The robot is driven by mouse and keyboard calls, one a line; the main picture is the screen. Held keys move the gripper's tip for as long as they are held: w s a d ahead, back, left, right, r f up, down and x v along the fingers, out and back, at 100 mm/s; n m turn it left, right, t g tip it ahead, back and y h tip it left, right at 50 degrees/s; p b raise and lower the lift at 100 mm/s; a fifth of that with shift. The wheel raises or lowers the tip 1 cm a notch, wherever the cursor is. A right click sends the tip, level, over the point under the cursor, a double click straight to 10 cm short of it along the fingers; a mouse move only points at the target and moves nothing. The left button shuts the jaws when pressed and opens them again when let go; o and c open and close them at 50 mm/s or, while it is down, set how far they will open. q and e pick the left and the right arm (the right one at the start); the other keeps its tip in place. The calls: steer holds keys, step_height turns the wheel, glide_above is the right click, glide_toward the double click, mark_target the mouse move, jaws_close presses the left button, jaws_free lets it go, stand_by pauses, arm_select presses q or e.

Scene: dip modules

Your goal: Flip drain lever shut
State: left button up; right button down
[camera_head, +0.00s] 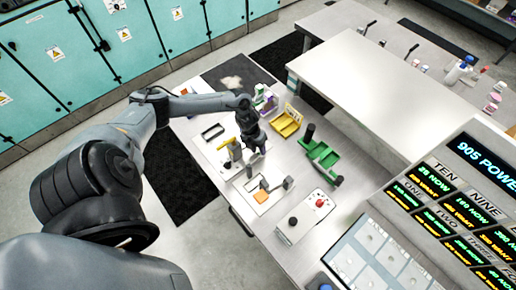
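My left arm comes in from the left, and its dark gripper (255,148) points down over the white bench (185,128). The gripper is small and dark here, so I cannot see whether its fingers are open or shut. A yellow bar (227,143) sits just left of it, above a small light-coloured apparatus (232,162). Whether the gripper touches this apparatus is unclear. A white tray with an orange piece (261,196) lies nearer, with a grey upright part (288,183) at its right. I cannot tell which part is the drain lever. My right gripper is out of view.
A yellow rack (286,122), green trays (324,160) and purple-and-white items (265,99) stand behind and right. A box with a red button (319,203) is nearer. A black frame (213,132) lies left. A display panel (450,210) fills the right.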

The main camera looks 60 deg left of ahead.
arm_select(q)
jaws_close()
steer(key=shift+f+b, duration=0.15)
steer(key=shift+b, duration=0.25)
steer(key=shift+s+a+m+b, duration=0.15)
steer(key=shift+a+m+b, duration=0.05)
steer(key=shift+m+b, duration=0.45)
steer(key=shift+o, duration=0.5)
jaws_free()
steer(key=shift+r, duration=0.2)
steer(key=v, duration=1)
steer(key=shift+r+b, duration=0.35)
steer(key=shift+b, duration=0.1)
